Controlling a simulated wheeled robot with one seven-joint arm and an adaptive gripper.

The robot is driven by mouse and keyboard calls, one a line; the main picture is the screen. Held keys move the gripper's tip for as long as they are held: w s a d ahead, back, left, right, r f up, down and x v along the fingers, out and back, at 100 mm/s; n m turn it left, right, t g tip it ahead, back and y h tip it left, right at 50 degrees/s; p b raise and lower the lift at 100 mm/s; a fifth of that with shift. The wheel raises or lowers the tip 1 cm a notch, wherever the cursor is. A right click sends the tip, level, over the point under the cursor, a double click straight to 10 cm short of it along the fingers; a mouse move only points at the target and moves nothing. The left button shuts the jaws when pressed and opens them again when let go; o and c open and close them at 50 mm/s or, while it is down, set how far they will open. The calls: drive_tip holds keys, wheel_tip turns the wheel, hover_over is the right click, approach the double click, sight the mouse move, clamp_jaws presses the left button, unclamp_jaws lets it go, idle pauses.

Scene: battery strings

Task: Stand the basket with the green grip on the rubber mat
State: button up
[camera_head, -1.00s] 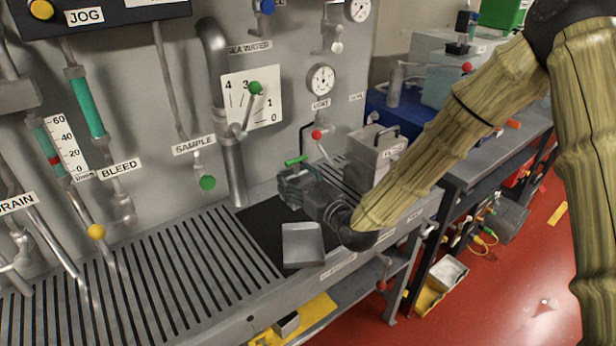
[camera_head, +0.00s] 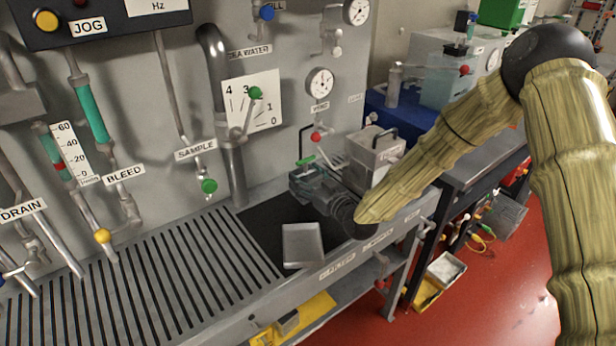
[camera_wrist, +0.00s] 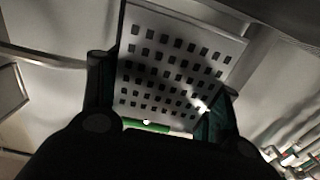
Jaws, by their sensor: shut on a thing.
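My gripper (camera_head: 310,180) is shut on the green grip (camera_head: 304,161), above the back part of the black rubber mat (camera_head: 262,222). In the wrist view the green grip (camera_wrist: 147,126) lies between the two fingers. The perforated grey basket (camera_wrist: 175,68) shows beyond it, with rows of square holes. In the head view the basket's body is mostly hidden by my gripper. I cannot tell whether its bottom touches the mat.
A plain grey block-like thing (camera_head: 302,245) shows over the mat's front edge, close to my wrist. A grey box with a black handle (camera_head: 376,147) stands right of my gripper. The slatted counter (camera_head: 150,285) at left is clear. Pipes and valves (camera_head: 232,165) line the wall behind.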

drive_tip(key=shift+s+f+b, duration=0.1)
drive_tip(key=shift+f+b, duration=0.35)
drive_tip(key=shift+b, duration=0.05)
drive_tip(key=shift+s+f, duration=0.1)
drive_tip(key=shift+f, duration=0.1)
drive_tip(key=o, duration=1.2)
drive_tip(key=shift+s+f, duration=0.1)
drive_tip(key=shift+f, duration=0.05)
drive_tip(key=shift+c, duration=0.2)
drive_tip(key=shift+o, duration=0.4)
drive_tip(key=shift+s+f, duration=0.1)
drive_tip(key=shift+r+p, duration=0.5)
drive_tip(key=v, duration=0.3)
drive_tip(key=b+v, duration=0.1)
drive_tip(key=v, duration=0.3)
drive_tip(key=b+v, duration=0.1)
drive_tip(key=v, duration=0.3)
drive_tip(key=shift+d+r, duration=0.25)
drive_tip(key=shift+r, duration=0.15)
